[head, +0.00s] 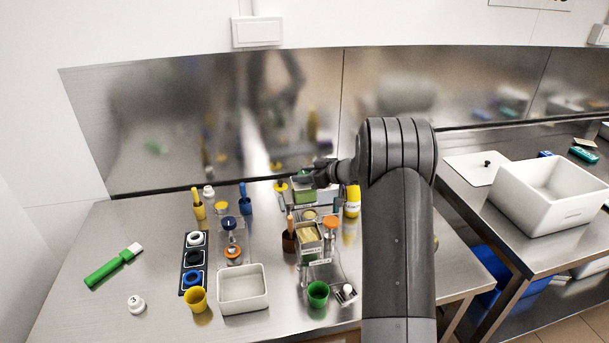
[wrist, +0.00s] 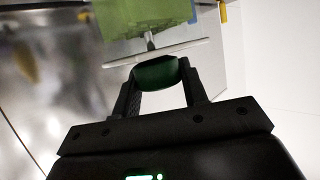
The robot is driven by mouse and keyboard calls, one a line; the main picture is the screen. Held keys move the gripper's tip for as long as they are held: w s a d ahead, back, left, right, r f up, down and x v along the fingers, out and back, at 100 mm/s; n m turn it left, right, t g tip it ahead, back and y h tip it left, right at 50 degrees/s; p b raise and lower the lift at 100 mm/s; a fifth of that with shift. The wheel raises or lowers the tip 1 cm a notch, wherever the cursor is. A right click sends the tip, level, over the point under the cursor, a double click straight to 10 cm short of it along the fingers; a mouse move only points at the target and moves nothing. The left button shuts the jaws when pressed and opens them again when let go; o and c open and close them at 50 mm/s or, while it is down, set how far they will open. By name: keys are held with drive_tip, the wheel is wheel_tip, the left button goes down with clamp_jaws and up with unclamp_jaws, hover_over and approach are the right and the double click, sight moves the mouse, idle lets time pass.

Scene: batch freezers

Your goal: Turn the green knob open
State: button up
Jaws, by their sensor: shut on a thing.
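The green knob (wrist: 157,73) is dark green and rounded in the wrist view. It sits on a thin metal stem in front of a pale plate (wrist: 160,52). A translucent bright green box (wrist: 145,15) is behind the plate. My gripper (wrist: 158,82) is shut on the knob, with one finger on each side of it. In the head view, my gripper (head: 312,178) is at the back of the table, beside a small green container (head: 303,192). The knob's turned angle cannot be told.
The steel table (head: 120,235) holds several cups, a white bin (head: 243,289), a black rack (head: 183,262), a green-handled brush (head: 112,267) and a yellow bottle (head: 352,201). Containers stand close to my gripper. The table's left part is mostly clear. A metal wall panel (head: 220,110) is behind.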

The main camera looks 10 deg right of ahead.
idle(0.3)
drive_tip(key=o, duration=1)
drive_tip(key=shift+c, duration=0.2)
drive_tip(key=shift+d, duration=0.1)
drive_tip(key=v, duration=1)
drive_tip(key=shift+s+d, duration=0.15)
drive_tip(key=shift+s, duration=0.05)
drive_tip(key=shift+r, duration=0.15)
